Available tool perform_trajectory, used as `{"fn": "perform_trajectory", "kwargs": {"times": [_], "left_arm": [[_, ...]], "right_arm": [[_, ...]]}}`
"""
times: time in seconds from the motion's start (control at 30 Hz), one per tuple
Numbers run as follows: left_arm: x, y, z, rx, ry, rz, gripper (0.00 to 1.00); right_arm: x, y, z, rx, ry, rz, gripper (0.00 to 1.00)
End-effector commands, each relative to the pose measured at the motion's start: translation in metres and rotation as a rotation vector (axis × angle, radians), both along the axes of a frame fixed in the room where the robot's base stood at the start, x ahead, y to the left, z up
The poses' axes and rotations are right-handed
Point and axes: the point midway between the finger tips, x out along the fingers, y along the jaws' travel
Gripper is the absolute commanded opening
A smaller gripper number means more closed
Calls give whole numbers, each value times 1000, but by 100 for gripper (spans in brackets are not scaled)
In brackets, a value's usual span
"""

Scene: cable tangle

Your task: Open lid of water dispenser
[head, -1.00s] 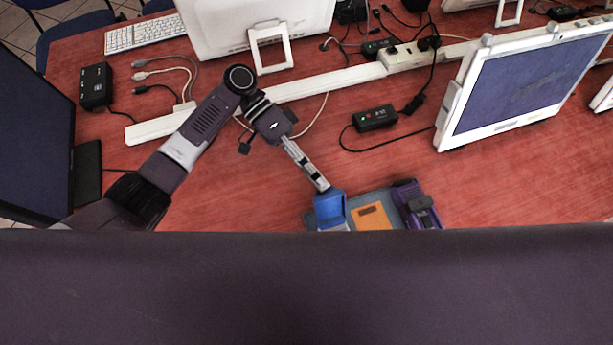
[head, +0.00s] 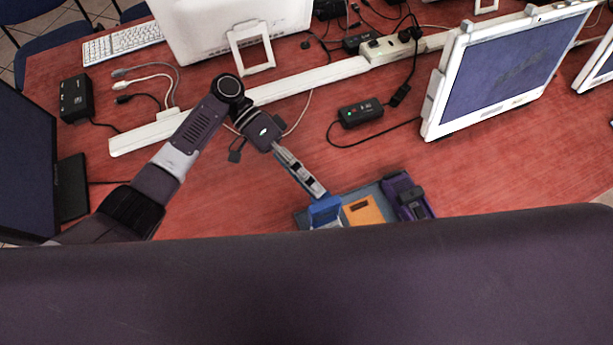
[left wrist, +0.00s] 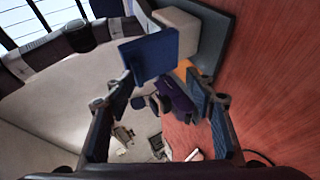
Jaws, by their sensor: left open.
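The water dispenser is partly hidden in the head view by a dark surface in front. Its blue lid (head: 325,210) stands at the left end of a grey-blue tray (head: 372,193). In the left wrist view, the blue lid (left wrist: 151,56) is tilted up beside the white dispenser body (left wrist: 178,33). My left gripper (head: 316,190) is just behind the lid, fingers pointing down to it. In the wrist view its fingers are apart, with the lid's lower edge near the left fingertip; I cannot tell if they touch. My right gripper is not in view.
An orange box (head: 363,211) and a purple object (head: 407,196) share the tray. A black box (head: 360,112) with a cable lies behind, and a white monitor (head: 507,70) stands at right. The red table (head: 240,200) is clear left of the tray.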

Motion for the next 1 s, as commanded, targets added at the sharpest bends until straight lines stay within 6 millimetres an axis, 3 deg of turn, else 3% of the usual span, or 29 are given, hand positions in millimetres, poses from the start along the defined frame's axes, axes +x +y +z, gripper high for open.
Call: {"fn": "perform_trajectory", "kwargs": {"times": [0.03,0.27,0.37,0.8,1.0], "left_arm": [[-5,2,-12,24,3,-3,31],[-3,4,-12,26,2,-1,30],[2,9,-8,26,2,-1,24],[60,61,38,6,0,1,24],[74,73,48,1,-1,-1,24]], "right_arm": [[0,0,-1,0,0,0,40],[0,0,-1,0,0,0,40],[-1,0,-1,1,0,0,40],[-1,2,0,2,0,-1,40],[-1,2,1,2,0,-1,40]]}}
